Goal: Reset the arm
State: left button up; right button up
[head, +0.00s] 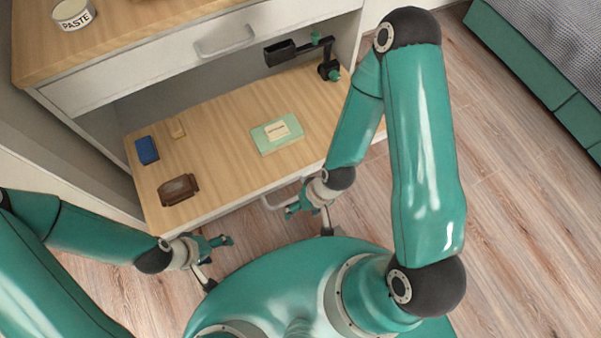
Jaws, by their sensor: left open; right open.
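My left gripper (219,262) is open and empty at the lower left. It points right, in front of the lower wooden surface, with its fingers spread apart. My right gripper (309,221) is open and empty near the middle. It hangs from the bent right arm, just in front of that surface's front edge and close to a pale handle (284,195). Neither gripper touches an object that I can make out; whether the right one touches the handle is unclear.
A paste tin (73,14) stands above. Wooden floor (510,230) is clear at right.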

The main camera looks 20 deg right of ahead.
notch_tip(320, 180, up, 28)
jog(key=p, duration=2.7)
jog(key=shift+f+p, duration=0.15)
jog(key=shift+p, duration=0.2)
